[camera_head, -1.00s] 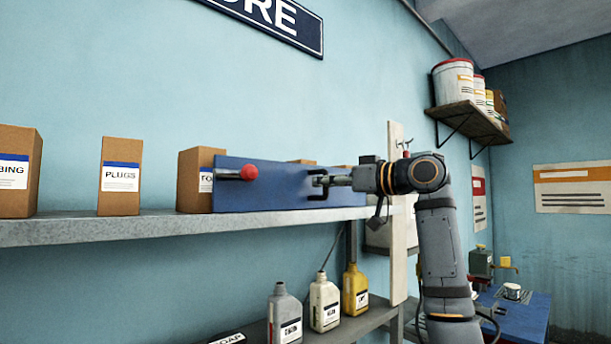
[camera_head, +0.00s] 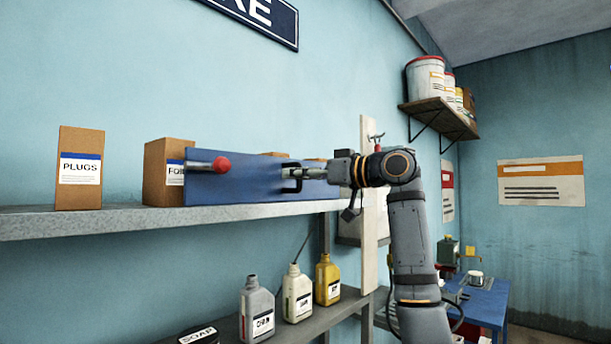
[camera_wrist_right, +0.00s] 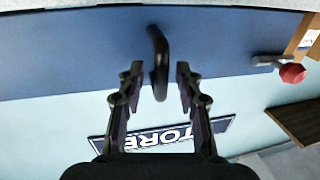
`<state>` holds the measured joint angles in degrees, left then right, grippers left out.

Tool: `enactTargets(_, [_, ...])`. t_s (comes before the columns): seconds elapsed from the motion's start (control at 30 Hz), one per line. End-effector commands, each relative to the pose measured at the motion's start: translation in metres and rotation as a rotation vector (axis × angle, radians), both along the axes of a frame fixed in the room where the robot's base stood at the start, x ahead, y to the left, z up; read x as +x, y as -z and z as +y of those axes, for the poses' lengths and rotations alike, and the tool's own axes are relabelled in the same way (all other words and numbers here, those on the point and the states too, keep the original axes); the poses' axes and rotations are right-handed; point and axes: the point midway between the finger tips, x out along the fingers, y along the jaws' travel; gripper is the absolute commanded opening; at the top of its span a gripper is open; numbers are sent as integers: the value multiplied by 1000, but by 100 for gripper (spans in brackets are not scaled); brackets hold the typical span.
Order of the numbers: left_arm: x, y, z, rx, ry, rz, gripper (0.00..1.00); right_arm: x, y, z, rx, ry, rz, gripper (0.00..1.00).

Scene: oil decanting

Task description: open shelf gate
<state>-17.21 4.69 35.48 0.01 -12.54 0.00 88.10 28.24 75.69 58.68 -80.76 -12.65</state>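The shelf gate (camera_head: 245,185) is a long blue panel standing upright along the front of the upper shelf. It carries a black loop handle (camera_head: 291,181) and, at its left end, a metal bolt with a red knob (camera_head: 221,164). My right gripper (camera_head: 289,172) is at the handle. In the right wrist view the handle (camera_wrist_right: 159,70) lies between the two fingertips of my right gripper (camera_wrist_right: 158,82), with a visible gap on both sides. The red knob (camera_wrist_right: 292,73) shows at the right there. My left gripper is not in view.
Boxes, one marked PLUGS (camera_head: 80,170), stand on the upper shelf (camera_head: 110,218). Several bottles (camera_head: 297,293) stand on the lower shelf. A pale upright board (camera_head: 369,225) is just behind my right arm. A wall shelf with tubs (camera_head: 440,118) is at the upper right.

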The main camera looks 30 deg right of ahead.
Motion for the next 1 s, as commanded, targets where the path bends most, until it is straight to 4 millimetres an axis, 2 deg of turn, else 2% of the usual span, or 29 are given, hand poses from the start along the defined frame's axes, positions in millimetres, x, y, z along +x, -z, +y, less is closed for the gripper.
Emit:
enactTargets(0.13, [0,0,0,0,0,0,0,-16,0,-11,-3,6,-1,35])
enactTargets(0.4, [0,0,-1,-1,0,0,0,-73,0,-44,-2,9,-1,35])
enactTargets(0.53, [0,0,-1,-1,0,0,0,-93,1,-55,-1,6,0,35])
enactTargets(0.7, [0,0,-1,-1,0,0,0,-104,0,-60,0,3,0,35])
enactTargets(1.0, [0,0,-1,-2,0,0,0,-105,0,-60,0,2,0,35])
